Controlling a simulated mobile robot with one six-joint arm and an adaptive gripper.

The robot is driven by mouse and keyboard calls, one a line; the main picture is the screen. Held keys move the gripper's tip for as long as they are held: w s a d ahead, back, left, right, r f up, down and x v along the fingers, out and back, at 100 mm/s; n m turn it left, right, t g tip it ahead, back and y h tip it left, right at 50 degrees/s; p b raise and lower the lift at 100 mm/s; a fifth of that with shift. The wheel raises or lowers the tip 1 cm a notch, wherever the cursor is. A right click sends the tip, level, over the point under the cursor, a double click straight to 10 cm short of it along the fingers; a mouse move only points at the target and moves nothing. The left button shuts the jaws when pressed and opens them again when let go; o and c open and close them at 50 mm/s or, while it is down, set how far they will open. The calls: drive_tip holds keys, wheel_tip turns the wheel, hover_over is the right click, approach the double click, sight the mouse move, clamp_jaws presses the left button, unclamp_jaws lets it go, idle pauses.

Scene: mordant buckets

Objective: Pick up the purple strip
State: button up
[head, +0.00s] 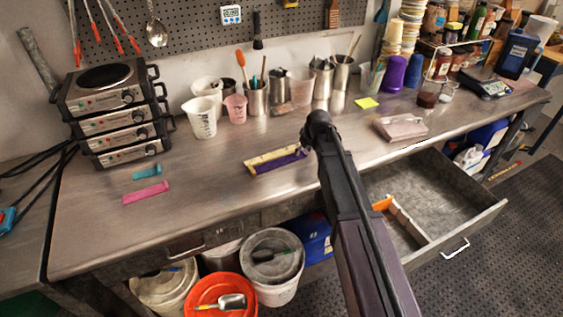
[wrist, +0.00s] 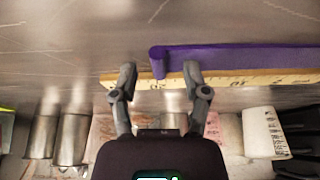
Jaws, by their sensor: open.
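The purple strip (head: 283,161) lies on the metal workbench along the near side of a yellow ruler (head: 262,158); its right end is close to my arm in the head view. In the wrist view the strip (wrist: 245,57) runs off to the right edge, and its rolled end shows between my fingertips. The ruler (wrist: 138,82) passes under both fingers there. My gripper (wrist: 154,70) is open and empty over the strip's rolled end and the ruler. The right finger overlaps the strip in view; I cannot tell the height or any contact.
A pink strip (head: 145,192) and a teal strip (head: 147,172) lie to the left, before stacked hot plates (head: 112,108). Metal cups (head: 257,98) and white jugs stand behind the ruler. A drawer (head: 432,205) stands open at right, with buckets (head: 272,262) below the bench.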

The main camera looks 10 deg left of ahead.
drive_tip(key=c, duration=0.8)
clamp_jaws()
drive_tip(key=shift+r, duration=0.1)
wheel_tip(320, 180, up, 3)
drive_tip(key=p, duration=0.3)
drive_tip(key=shift+r+p, duration=0.2)
drive_tip(key=shift+p, duration=0.1)
drive_tip(key=s+d+r+p, duration=0.1)
drive_tip(key=s+d, duration=0.3)
drive_tip(key=s, duration=1.1)
drive_tip(key=shift+s+r, duration=0.2)
drive_tip(key=shift+s, duration=0.05)
